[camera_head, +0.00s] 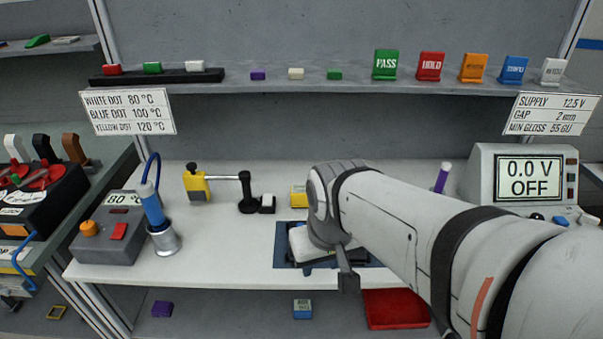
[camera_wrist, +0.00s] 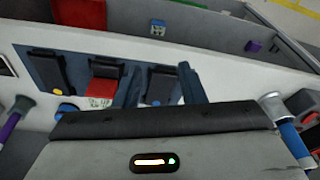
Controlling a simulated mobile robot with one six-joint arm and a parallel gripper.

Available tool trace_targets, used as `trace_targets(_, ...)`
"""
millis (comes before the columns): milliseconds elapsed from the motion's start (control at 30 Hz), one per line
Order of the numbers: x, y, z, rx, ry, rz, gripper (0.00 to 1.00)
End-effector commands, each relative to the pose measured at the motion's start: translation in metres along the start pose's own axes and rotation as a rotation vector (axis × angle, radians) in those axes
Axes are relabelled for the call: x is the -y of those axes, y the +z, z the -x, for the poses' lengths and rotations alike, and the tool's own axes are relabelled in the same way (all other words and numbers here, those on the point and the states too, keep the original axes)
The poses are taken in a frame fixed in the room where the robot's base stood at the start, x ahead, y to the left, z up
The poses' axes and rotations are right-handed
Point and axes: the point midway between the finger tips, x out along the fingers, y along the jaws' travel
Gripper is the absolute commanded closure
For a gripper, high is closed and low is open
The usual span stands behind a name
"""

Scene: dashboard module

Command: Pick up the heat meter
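No item in view is legibly marked as the heat meter. A small yellow box (camera_head: 298,196) stands on the bench behind my gripper, and a small blue box with a pale face (camera_head: 302,308) sits on the lower shelf; it also shows in the wrist view (camera_wrist: 158,27). I cannot tell whether either is the heat meter. My gripper (camera_wrist: 158,75) is open, its dark fingers apart with nothing visibly held. My arm hides part of the fixture in the head view.
A grey heating unit (camera_head: 105,250) and a blue pen (camera_head: 152,208) in a metal cup (camera_head: 165,243) stand left. A yellow-black device (camera_head: 196,186) is behind. A voltage supply (camera_head: 485,180) stands right. A red tray (camera_head: 395,310) lies below. Open bench lies left of the fixture.

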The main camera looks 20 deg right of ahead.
Motion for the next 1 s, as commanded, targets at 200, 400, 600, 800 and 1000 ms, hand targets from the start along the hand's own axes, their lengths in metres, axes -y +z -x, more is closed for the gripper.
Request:
trace_targets(200, -0.001, -0.001, 0.0, 0.002, 0.0, -0.002, 0.57)
trace_targets(400, -0.021, -0.028, 0.005, 0.044, 0.012, -0.059, 0.41)
trace_targets(600, -0.061, -0.076, -0.004, 0.127, 0.025, -0.16, 0.24)
trace_targets(800, -0.103, -0.107, -0.025, 0.191, 0.029, -0.244, 0.24)
trace_targets(1000, -0.123, -0.117, -0.042, 0.221, 0.029, -0.284, 0.24)
